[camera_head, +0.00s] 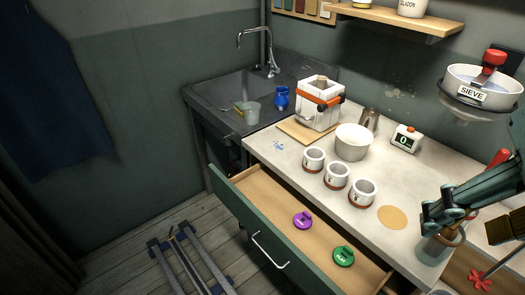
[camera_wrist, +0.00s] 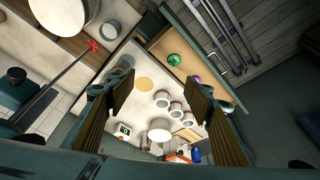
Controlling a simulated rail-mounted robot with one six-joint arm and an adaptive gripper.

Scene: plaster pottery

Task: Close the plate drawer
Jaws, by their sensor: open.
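The plate drawer (camera_head: 272,196) is pulled out from under the worktop, with a green front and a pale metal handle (camera_head: 268,250). A purple disc (camera_head: 303,220) and a green disc (camera_head: 344,257) lie inside it. In the wrist view, the open drawer (camera_wrist: 189,42) is at upper right, with the green disc (camera_wrist: 172,60) visible and the purple one partly hidden. My gripper (camera_wrist: 157,90) is open and empty, its two fingers spread above the worktop. In the head view it is over the right end of the worktop, apart from the drawer handle.
On the worktop (camera_head: 285,143) stand three cups (camera_head: 337,176), a white bowl (camera_head: 352,142), a scale (camera_head: 405,139) and a white mould (camera_head: 318,103). A holder with a sieve (camera_head: 484,85) is at right. The plank floor before the drawer carries a metal rail frame (camera_head: 190,263).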

